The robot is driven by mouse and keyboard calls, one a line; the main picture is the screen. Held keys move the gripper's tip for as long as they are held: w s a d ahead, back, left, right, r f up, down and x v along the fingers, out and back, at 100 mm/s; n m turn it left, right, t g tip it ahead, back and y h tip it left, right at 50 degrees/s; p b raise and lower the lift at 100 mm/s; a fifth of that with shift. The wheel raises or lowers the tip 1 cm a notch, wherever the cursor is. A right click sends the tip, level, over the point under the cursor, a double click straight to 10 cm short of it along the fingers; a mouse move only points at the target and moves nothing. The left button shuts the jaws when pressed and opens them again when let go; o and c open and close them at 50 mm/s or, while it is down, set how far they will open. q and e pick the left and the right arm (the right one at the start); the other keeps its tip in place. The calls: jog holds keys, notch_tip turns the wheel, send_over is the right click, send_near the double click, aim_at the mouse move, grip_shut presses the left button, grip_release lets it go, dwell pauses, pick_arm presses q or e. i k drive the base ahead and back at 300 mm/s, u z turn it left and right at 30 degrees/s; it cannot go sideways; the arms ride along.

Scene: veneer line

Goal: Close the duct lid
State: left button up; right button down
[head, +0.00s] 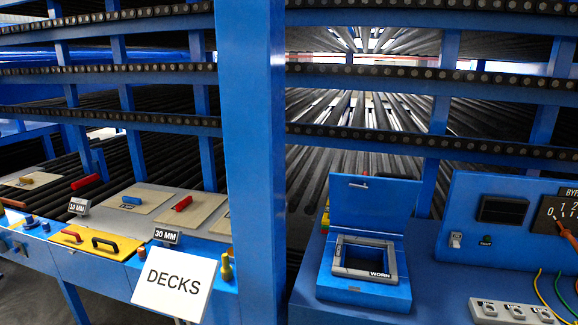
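A blue duct box (363,291) stands on the blue bench right of the post. Its flat blue lid (372,207) stands open and about upright at the back edge, with a small pale handle (358,185) near its top left. A grey rectangular frame (390,259) with a label reading WORN lies in the box's opening. Neither of my grippers is in the head view.
A thick blue post (252,150) rises left of the box. To the right is a panel (471,215) with a dial and red-orange lever (567,236), and a grey switch block (511,311) in front. A DECKS sign (174,283) stands left.

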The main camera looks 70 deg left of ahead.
aim_at(388, 204)
jog(key=u, duration=2.1)
